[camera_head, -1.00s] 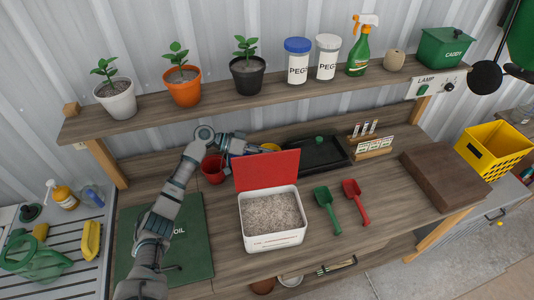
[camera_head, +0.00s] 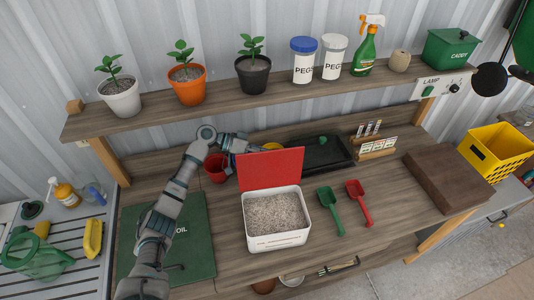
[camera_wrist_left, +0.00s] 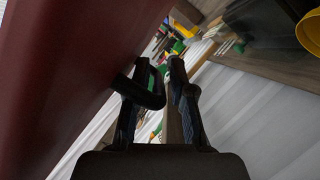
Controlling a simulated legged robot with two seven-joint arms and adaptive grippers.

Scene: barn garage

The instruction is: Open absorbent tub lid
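The absorbent tub (camera_head: 277,240) is a white box on the bench, filled with grey-brown granules (camera_head: 274,212). Its red lid (camera_head: 271,169) stands raised at the back edge, open. My left arm reaches over the bench, and its gripper (camera_head: 236,146) is behind the lid, partly hidden by it. In the left wrist view the dark red lid (camera_wrist_left: 70,70) fills the left side, close beside the left finger; I cannot tell whether they touch. The left fingers (camera_wrist_left: 167,85) are close together with a narrow gap and nothing visible between them. My right gripper is not in view.
A red pot (camera_head: 215,168) stands beside my left gripper. A black tray (camera_head: 320,153) lies behind the tub. Green (camera_head: 330,210) and red (camera_head: 359,202) scoops lie to its right. A shelf (camera_head: 270,98) with potted plants and bottles runs above.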

